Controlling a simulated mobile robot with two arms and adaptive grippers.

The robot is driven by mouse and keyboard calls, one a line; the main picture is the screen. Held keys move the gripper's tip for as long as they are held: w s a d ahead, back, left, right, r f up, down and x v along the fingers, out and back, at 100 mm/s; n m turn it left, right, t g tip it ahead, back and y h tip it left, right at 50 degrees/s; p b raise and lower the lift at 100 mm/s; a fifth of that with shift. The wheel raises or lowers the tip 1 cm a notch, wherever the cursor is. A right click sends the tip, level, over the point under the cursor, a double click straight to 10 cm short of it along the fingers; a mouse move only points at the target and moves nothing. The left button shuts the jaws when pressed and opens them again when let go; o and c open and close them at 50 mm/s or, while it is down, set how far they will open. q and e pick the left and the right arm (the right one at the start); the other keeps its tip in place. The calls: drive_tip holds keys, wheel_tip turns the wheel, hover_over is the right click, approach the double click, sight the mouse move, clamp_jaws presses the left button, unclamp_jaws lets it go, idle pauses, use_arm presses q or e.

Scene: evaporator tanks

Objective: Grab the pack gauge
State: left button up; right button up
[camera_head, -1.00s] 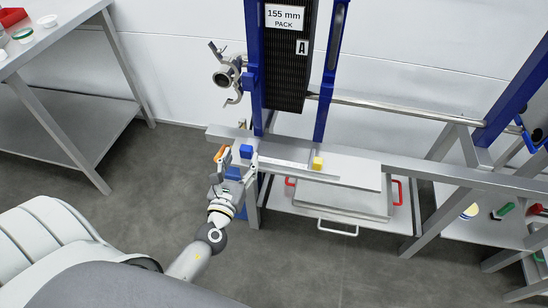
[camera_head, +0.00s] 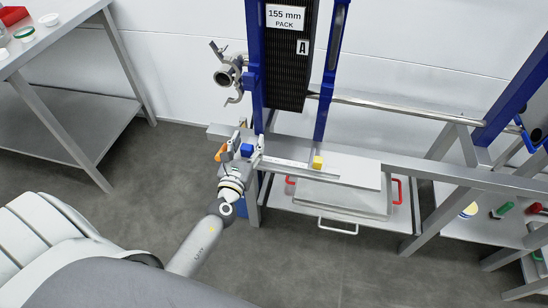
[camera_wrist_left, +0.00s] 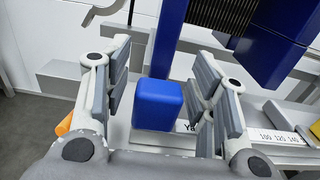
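The pack gauge (camera_head: 285,163) is a flat pale scale lying on the grey bench rail, with a blue block (camera_head: 247,150) at its left end and a yellow block (camera_head: 317,162) at its right. In the left wrist view, the blue block (camera_wrist_left: 158,105) stands between the two fingers of my left gripper (camera_wrist_left: 160,72), with gaps on both sides. The scale's printed numbers (camera_wrist_left: 280,136) show at the right there. My left gripper (camera_head: 248,139) is open around the block in the head view. My right gripper is out of view.
A dark pack (camera_head: 289,65) labelled "155 mm PACK" stands between blue posts (camera_head: 329,75) behind the gauge. A metal pipe fitting (camera_head: 224,77) is at its left. A tray with red handles (camera_head: 397,191) sits below. A side table (camera_head: 50,38) stands far left.

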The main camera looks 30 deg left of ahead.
use_arm(q)
drive_tip(key=c, duration=1)
drive_tip(key=shift+r, duration=0.1)
clamp_jaws()
